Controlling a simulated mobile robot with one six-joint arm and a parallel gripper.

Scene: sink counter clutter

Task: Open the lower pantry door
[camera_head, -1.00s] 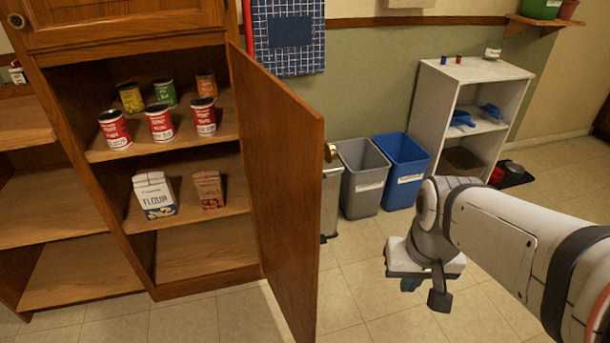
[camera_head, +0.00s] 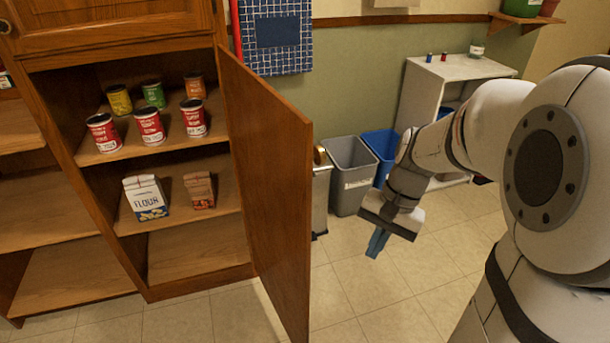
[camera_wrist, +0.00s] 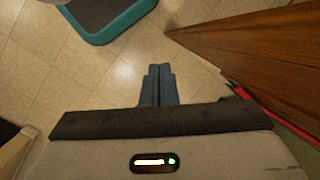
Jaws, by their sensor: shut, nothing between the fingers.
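The lower pantry door (camera_head: 268,190) is a wooden panel and stands wide open, swung out from the cabinet on its right side. A brass knob (camera_head: 320,155) shows at its right edge. My gripper (camera_head: 376,243) is to the right of the door, apart from it, and points down over the floor. In the wrist view my gripper (camera_wrist: 159,84) has its two blue fingers together with nothing between them. A wooden panel, which looks like the door (camera_wrist: 260,60), shows at the right of the wrist view.
The open pantry shelves (camera_head: 185,175) hold several cans, a flour bag (camera_head: 145,198) and a smaller bag (camera_head: 199,190). A grey bin (camera_head: 352,175) and a blue bin (camera_head: 382,150) stand behind my gripper. A teal-edged object (camera_wrist: 112,28) lies on the floor.

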